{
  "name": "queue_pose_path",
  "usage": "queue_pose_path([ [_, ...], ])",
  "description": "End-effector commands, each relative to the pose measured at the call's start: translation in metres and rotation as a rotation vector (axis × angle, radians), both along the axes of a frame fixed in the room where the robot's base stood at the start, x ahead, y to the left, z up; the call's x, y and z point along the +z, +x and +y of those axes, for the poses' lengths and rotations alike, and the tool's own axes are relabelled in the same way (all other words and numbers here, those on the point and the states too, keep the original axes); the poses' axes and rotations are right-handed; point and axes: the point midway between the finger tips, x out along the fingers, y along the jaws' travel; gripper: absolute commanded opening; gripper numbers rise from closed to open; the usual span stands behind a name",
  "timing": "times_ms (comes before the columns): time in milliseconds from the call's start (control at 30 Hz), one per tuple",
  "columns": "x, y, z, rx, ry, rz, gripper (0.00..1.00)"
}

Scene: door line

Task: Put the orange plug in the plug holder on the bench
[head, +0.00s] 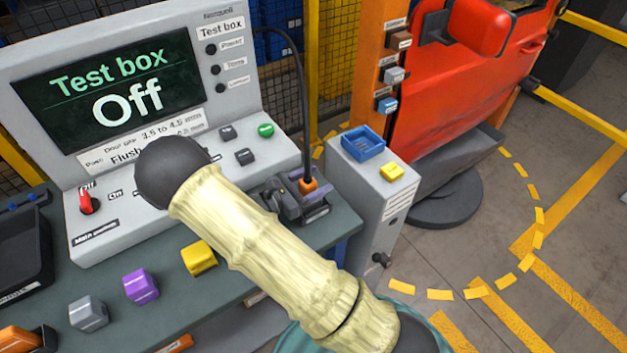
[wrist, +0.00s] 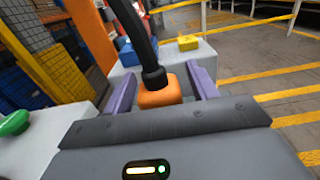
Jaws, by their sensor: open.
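The orange plug (head: 308,186) hangs or stands upright at the right end of the bench, with a black cable running up from its top. In the wrist view the plug (wrist: 160,96) is between the two purple fingers of my gripper (wrist: 161,78), with a gap visible on each side. My gripper (head: 300,198) is open around the plug in the head view. The plug's lower end is hidden by my gripper, so I cannot tell what it rests in. I cannot make out the plug holder; that part of the bench (head: 335,228) is largely covered by my gripper and arm.
The test box (head: 125,95) reads "Off" behind my arm. Grey, purple and yellow blocks (head: 199,258) sit along the bench front. A grey cabinet (head: 372,205) with a blue tray (head: 362,142) and yellow block (head: 391,172) stands right of the bench. A red door (head: 440,110) is beyond.

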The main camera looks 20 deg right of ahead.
Motion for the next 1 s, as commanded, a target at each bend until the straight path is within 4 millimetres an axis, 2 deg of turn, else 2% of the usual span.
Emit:
queue_pose_path([
  [100,0.004,0.000,0.001,0.000,0.000,-0.001,0.58],
  [267,0.001,-0.005,0.019,0.004,0.001,-0.001,0.58],
  [600,0.001,-0.026,0.083,0.005,0.003,-0.001,0.58],
  [733,0.002,-0.033,0.102,0.003,0.002,-0.002,0.58],
  [1000,0.003,-0.038,0.115,0.000,0.000,0.000,0.58],
])
